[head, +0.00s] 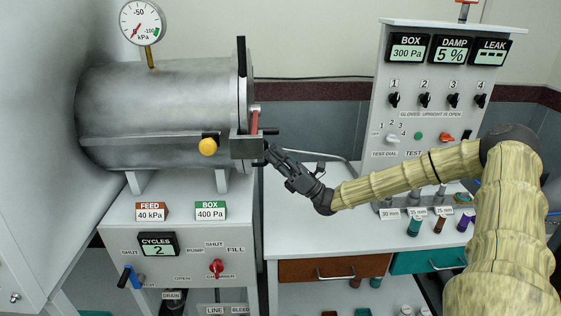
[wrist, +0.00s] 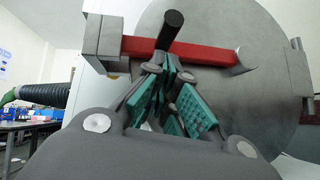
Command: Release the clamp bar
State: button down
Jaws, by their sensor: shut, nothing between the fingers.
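The clamp bar is a red bar (wrist: 205,52) lying across the round grey door (wrist: 270,75) in the wrist view. Its left end meets a grey block (wrist: 107,38) and its right end a grey pivot (wrist: 243,58). A black handle (wrist: 170,28) sticks out from the bar. In the head view the red bar (head: 254,119) shows edge-on at the right end of the metal chamber (head: 160,95). My gripper (head: 271,152) is just right of the latch block there. In the wrist view my gripper (wrist: 168,72) is shut and empty, close below the handle; contact is unclear.
A yellow knob (head: 208,147) sits left of the latch block. A control panel (head: 430,110) stands at the right behind my arm. Below are a white bench top (head: 310,225) and a cabinet with a red valve handle (head: 216,268). Free space lies right of the door.

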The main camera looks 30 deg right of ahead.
jog(key=shift+w+r, duration=0.15)
jog(key=shift+r, duration=0.75)
jog(key=shift+d+r+p, duration=0.1)
jog(key=shift+p, duration=0.25)
jog(key=m+h, duration=0.1)
jog(key=r+m+t+p, duration=0.1)
jog(key=r+m+t+h+p, duration=0.1)
jog(key=shift+s+a+m+h, duration=0.2)
jog(key=shift+s+m+h, duration=0.05)
jog(key=shift+m+h, duration=0.05)
jog(key=w+a+f+b+v, duration=0.1)
jog(key=b+v, duration=0.5)
jog(key=v, duration=0.7)
jog(key=shift+a+f, duration=0.35)
jog(key=shift+f, duration=0.1)
